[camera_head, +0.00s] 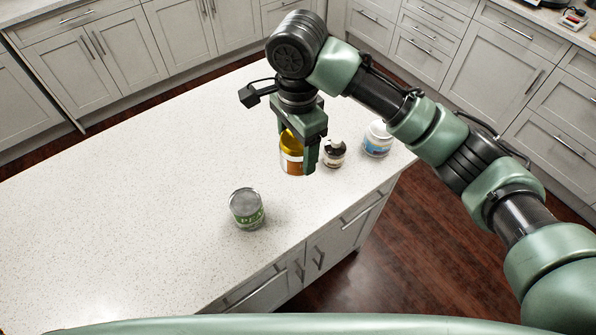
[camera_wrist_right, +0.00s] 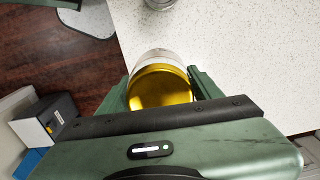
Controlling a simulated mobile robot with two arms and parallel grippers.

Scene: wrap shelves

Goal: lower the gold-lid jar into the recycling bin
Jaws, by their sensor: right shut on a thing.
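The gold-lid jar (camera_head: 291,157), with an orange-brown label, is between the fingers of my right gripper (camera_head: 297,152) in the head view. The right gripper points down and is shut on the jar, near the right part of the white counter. In the right wrist view, the gold lid of the jar (camera_wrist_right: 160,88) faces the camera, with a green finger on each side. I cannot tell whether the jar's bottom touches the counter. I cannot identify the recycling bin in either view. My left gripper is not in view.
A small dark jar (camera_head: 334,154) stands close to the right of the held jar. Beyond it stands a white jar with a blue label (camera_head: 376,139). A green-label can (camera_head: 247,209) stands nearer the front of the counter (camera_head: 120,210). The counter's left part is clear.

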